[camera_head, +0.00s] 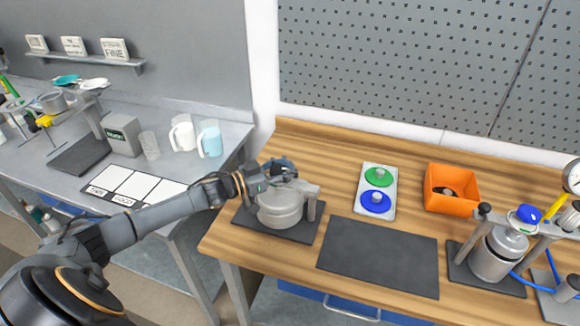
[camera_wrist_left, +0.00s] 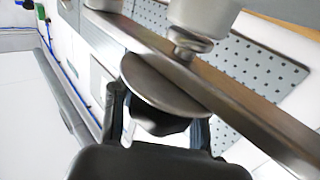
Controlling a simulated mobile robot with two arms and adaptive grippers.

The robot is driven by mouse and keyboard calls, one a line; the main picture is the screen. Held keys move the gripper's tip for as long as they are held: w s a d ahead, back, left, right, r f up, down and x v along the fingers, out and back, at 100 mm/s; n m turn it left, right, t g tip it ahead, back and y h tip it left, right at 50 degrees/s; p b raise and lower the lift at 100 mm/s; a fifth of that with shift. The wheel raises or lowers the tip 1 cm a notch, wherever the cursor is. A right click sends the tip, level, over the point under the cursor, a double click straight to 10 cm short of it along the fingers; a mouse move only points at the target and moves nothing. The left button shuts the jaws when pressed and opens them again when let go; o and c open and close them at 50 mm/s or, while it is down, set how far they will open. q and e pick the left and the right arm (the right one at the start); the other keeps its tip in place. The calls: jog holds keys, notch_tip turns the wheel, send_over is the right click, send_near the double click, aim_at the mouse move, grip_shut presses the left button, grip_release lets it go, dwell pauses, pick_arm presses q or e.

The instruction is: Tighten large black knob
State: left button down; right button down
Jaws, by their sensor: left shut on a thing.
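My left gripper (camera_head: 278,172) is at the top of the metal drum agitator (camera_head: 280,208) at the left end of the wooden bench. In the left wrist view its fingers (camera_wrist_left: 158,128) are on either side of a dark knob (camera_wrist_left: 160,120), and it is shut on this knob. The knob sits against a round metal disc (camera_wrist_left: 165,88) by the agitator's long metal bar (camera_wrist_left: 270,127). In the head view the gripper and wrist largely cover the knob. My right gripper is not in view.
A dark mat (camera_head: 378,257) lies bare right of the agitator. Behind it are a tray with green and blue lids (camera_head: 364,211) and an orange bin (camera_head: 452,205). A second drum agitator (camera_head: 495,255) stands at the right. A perforated wall panel (camera_head: 400,65) rises behind.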

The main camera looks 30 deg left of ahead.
pick_arm(q)
jog(key=c, duration=0.9)
grip_release()
jog(key=shift+c, duration=0.2)
jog(key=v, duration=1.2)
